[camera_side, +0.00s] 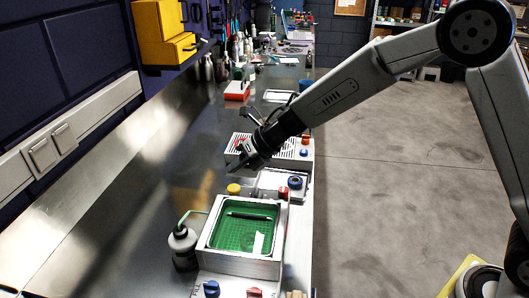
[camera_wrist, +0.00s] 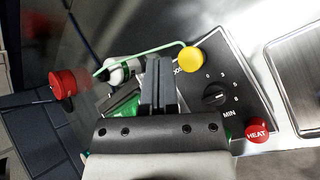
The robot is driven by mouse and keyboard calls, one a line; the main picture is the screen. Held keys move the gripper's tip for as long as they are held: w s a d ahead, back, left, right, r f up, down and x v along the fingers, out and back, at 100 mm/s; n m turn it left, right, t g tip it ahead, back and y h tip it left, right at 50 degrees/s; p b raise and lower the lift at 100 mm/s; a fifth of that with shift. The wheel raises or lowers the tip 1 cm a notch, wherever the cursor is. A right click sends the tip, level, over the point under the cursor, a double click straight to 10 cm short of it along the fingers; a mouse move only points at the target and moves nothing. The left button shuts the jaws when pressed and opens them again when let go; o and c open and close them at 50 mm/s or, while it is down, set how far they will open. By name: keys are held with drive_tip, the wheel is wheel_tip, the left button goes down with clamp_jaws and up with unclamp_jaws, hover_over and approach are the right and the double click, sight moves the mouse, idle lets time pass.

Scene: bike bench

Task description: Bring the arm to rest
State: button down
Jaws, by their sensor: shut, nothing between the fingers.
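My gripper (camera_side: 236,168) is at the end of my arm, which reaches in from the right in the side view. It hangs above the bench, behind the green-lined tray and close to the yellow knob (camera_side: 234,189). In the wrist view my gripper (camera_wrist: 159,62) points away from the camera with its two fingers together and nothing between them. The yellow knob (camera_wrist: 191,58) shows just right of the fingertips there. What lies directly under my gripper is partly hidden by its body.
A metal box with a green-floored tray (camera_side: 212,228) stands on the steel bench (camera_side: 130,225). A bottle with a green spout (camera_side: 183,245) stands left of it. The control panel (camera_wrist: 237,95) has a black dial and a red HEAT button (camera_wrist: 257,132). Open floor (camera_side: 390,180) lies right.

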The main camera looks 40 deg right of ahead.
idle(0.4)
drive_tip(key=s+d+m+t+h, duration=0.1)
drive_tip(key=s+d+m+h, duration=0.25)
drive_tip(key=d+m, duration=0.55)
drive_tip(key=s+d+m+t+h, duration=0.1)
drive_tip(key=s+d+m+h, duration=0.3)
drive_tip(key=m, duration=0.9)
drive_tip(key=s+d+f+m+g, duration=0.2)
drive_tip(key=s+m, duration=0.5)
drive_tip(key=s, duration=0.1)
drive_tip(key=s+d+f+m+g, duration=0.2)
drive_tip(key=s+m+g, duration=0.1)
drive_tip(key=s+m, duration=0.5)
drive_tip(key=shift+s+d, duration=0.25)
drive_tip(key=shift+s, duration=0.25)
